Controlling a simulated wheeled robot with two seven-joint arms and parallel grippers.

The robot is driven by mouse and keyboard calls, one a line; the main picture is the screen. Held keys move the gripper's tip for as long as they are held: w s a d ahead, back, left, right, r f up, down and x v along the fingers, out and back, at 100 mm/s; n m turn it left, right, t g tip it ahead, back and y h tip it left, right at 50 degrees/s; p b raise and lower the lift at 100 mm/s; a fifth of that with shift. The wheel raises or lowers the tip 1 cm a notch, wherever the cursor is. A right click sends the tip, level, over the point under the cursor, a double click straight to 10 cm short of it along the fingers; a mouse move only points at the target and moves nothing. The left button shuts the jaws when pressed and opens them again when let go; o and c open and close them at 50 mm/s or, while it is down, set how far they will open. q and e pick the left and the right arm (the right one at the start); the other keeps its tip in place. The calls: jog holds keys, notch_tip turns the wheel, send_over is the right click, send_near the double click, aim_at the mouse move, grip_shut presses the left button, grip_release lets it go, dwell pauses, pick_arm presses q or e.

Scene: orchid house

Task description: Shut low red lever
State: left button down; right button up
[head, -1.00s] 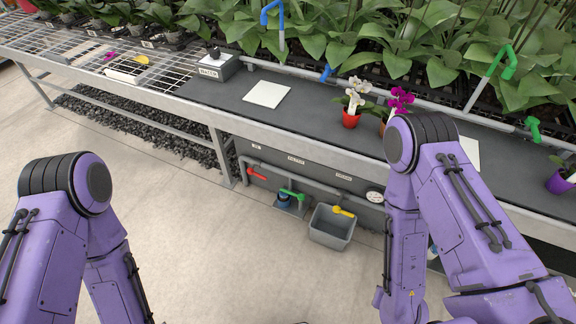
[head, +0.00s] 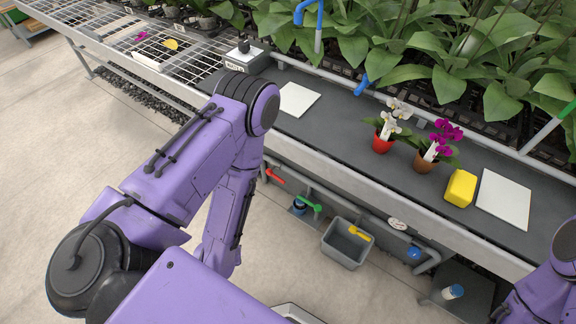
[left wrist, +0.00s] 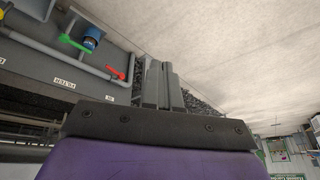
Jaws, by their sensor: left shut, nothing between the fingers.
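The low red lever (head: 275,176) is on the grey pipe under the bench's front edge, just right of my left forearm in the head view. In the left wrist view the red lever (left wrist: 115,72) shows near the upper left of centre, on the same pipe. My left gripper (left wrist: 160,65) is shut and empty, its fingers together just right of the lever in that picture. They appear apart from it; the exact gap is unclear. In the head view my left gripper is hidden behind my own arm. My right gripper is out of view.
A green lever (head: 310,203) and a yellow lever (head: 360,233) sit farther right along the pipe. A grey bin (head: 345,246) stands below the yellow one. The bench (head: 330,140) overhangs the pipework. Open concrete floor (head: 90,150) lies in front.

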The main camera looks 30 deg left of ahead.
pick_arm(q)
jog(key=w+f+m+t+h+b, duration=0.2)
jog(key=w+f+m+h+b, duration=0.1)
jog(key=w+f+b, duration=1.7)
jog(key=w+a+r+m+b, duration=0.1)
jog(key=w+a+b, duration=0.3)
jog(key=w+b, duration=0.4)
jog(key=w+a+r+m+t+b, duration=0.1)
jog(key=w+a+m+b, duration=0.3)
jog(key=w+b, duration=0.5)
jog(key=w+a+r, duration=0.1)
jog(key=w, duration=0.2)
jog(key=shift+w+a+r+t+y, duration=0.2)
jog(key=shift+w+t+y, duration=0.1)
jog(key=shift+w+y, duration=0.1)
